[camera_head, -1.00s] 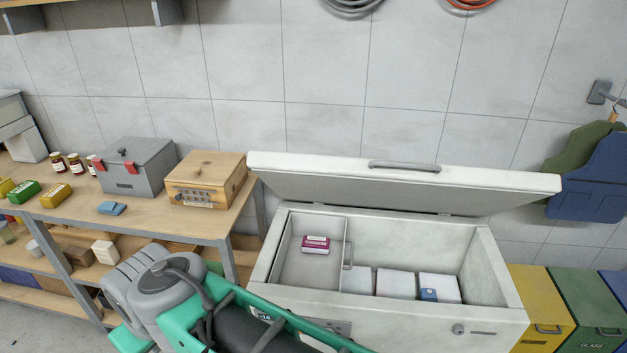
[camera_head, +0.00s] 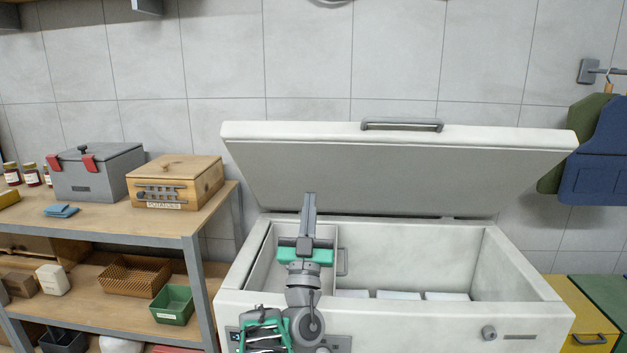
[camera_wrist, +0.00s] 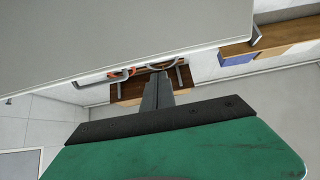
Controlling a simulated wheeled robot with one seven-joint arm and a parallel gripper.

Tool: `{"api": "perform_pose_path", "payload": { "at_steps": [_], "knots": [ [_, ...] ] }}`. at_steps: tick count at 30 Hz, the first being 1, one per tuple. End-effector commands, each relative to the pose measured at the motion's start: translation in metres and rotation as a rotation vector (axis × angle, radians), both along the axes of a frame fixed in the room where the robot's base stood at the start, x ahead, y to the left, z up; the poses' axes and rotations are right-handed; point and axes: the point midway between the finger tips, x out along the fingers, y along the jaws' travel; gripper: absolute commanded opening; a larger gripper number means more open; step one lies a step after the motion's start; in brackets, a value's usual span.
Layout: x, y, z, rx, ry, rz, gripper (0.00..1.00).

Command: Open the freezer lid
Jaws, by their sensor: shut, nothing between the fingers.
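The white chest freezer (camera_head: 400,328) stands at the centre right in the head view. Its lid (camera_head: 370,182) is raised and tilted back toward the wall, with a grey handle (camera_head: 402,125) along its upper edge. My gripper (camera_head: 309,198) is shut and empty. It points upward in front of the left part of the lid's underside, above the freezer's left compartment. I cannot tell whether it touches the lid. In the wrist view my gripper (camera_wrist: 157,78) shows beside the broad grey lid surface (camera_wrist: 120,35). My arm hides part of the left compartment.
A wooden workbench (camera_head: 150,225) with a grey box (camera_head: 97,172) and a potato box (camera_head: 175,182) stands to the left. White blocks (camera_head: 398,295) lie inside the freezer. Yellow (camera_head: 580,318) and green bins stand at the right. Aprons (camera_head: 597,155) hang on the wall.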

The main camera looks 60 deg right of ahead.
Motion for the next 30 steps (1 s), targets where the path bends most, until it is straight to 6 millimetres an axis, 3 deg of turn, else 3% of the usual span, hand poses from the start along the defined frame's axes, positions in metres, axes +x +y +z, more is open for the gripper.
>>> {"api": "perform_pose_path", "payload": {
  "at_steps": [5, 18, 23, 30],
  "knots": [
    [0.006, -0.011, 0.021, -0.006, 0.003, 0.002, 0.00],
    [0.036, -0.070, 0.083, -0.003, 0.003, 0.002, 0.00],
    [0.044, -0.085, 0.096, -0.003, 0.002, 0.002, 0.00],
    [0.047, -0.090, 0.097, -0.003, 0.002, 0.003, 0.00]
  ]
}}
